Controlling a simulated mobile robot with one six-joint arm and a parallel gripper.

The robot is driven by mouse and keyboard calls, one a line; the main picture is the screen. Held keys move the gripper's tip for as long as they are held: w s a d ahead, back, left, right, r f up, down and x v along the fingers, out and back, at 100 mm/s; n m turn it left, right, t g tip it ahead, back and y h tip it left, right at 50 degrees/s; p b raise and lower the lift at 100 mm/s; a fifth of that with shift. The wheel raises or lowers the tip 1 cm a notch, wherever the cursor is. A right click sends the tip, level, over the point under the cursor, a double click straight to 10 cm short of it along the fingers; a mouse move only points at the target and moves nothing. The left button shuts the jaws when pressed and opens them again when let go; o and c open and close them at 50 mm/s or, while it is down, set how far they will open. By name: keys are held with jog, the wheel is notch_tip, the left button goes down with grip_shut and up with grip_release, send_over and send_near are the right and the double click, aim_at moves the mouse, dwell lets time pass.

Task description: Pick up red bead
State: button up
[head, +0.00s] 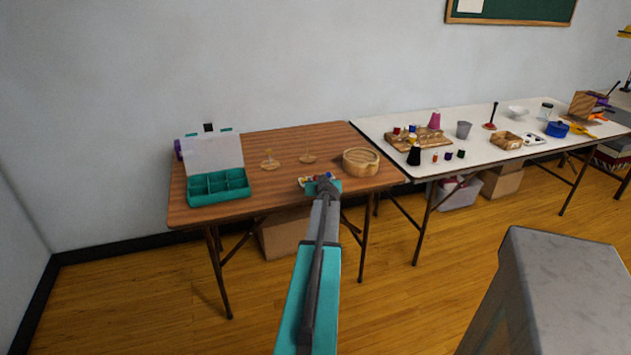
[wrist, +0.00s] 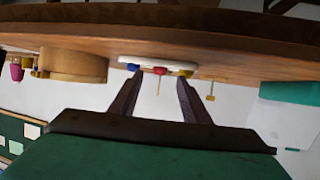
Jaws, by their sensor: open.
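The red bead (wrist: 160,71) sits in a shallow white dish (wrist: 143,60) on the brown wooden table, with a blue bead (wrist: 133,68) and a yellow bead (wrist: 185,73) on either side of it. The wrist view is upside down. My gripper (wrist: 159,80) is open and empty, with its fingers pointing at the dish and the red bead showing between the fingertips. I cannot tell how far the tips are from the bead. In the head view the dish (head: 305,181) is at the table's front edge, partly hidden by my gripper (head: 328,184).
A round wooden box (head: 361,163) stands right of the dish. A teal compartment box (head: 218,198) with its lid up is at left. Two small wooden stands (head: 269,165) (head: 307,159) are behind. A white table (head: 480,152) with several craft items adjoins at right.

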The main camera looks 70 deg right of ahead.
aim_at(316, 178)
jog(key=shift+d, duration=0.1)
jog(key=shift+p+x, duration=0.5)
jog(key=shift+x, duration=0.7)
jog(key=shift+p+x, duration=0.35)
jog(key=shift+x, duration=1)
grip_shut()
